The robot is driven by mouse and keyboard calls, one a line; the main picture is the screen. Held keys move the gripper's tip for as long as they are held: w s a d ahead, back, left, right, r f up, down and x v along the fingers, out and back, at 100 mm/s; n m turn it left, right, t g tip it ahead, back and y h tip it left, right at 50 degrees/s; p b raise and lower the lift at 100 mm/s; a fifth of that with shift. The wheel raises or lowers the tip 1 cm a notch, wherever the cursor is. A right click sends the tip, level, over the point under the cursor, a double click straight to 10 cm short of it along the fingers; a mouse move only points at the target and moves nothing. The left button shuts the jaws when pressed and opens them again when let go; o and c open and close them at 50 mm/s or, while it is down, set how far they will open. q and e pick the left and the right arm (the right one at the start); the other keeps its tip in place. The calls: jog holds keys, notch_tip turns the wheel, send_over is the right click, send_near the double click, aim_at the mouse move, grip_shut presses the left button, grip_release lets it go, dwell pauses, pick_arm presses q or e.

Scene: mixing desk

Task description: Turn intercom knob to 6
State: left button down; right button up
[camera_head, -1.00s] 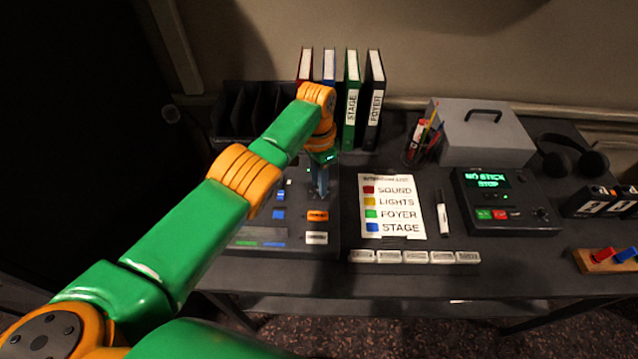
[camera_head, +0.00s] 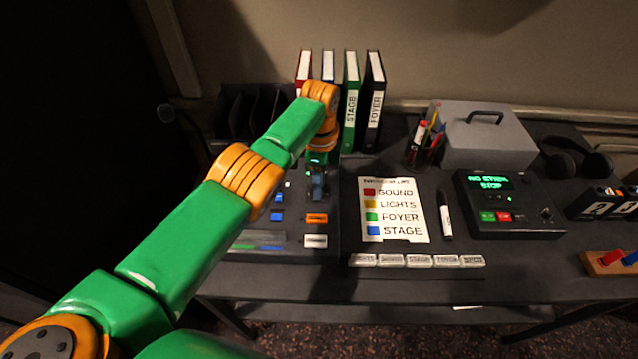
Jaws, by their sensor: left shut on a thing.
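My left gripper (camera_head: 318,186) points down over the right part of the mixing console (camera_head: 270,248) on the desk. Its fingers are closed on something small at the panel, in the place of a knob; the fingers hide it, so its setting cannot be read. Below the gripper are an orange button (camera_head: 316,219) and a white button (camera_head: 316,241), with blue buttons (camera_head: 277,216) to the left. My left arm covers much of the console's left side. My right gripper is not in view.
Folders (camera_head: 374,100) stand behind the gripper. Right of the console lie a colour-label sheet (camera_head: 393,208), a marker (camera_head: 445,221) and a row of label blocks (camera_head: 418,261). A device with a green display (camera_head: 491,182), a grey box (camera_head: 487,135) and a pen cup (camera_head: 424,152) stand further right.

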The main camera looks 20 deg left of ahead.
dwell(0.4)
pick_arm(q)
jog(key=c, duration=0.7)
grip_release()
notch_tip(320, 180, up, 5)
jog(key=shift+w+f, duration=0.1)
jog(key=shift+w, duration=0.05)
notch_tip(320, 180, up, 2)
jog(key=shift+r+p, duration=0.1)
jog(key=shift+p, duration=1)
jog(key=shift+r, duration=0.1)
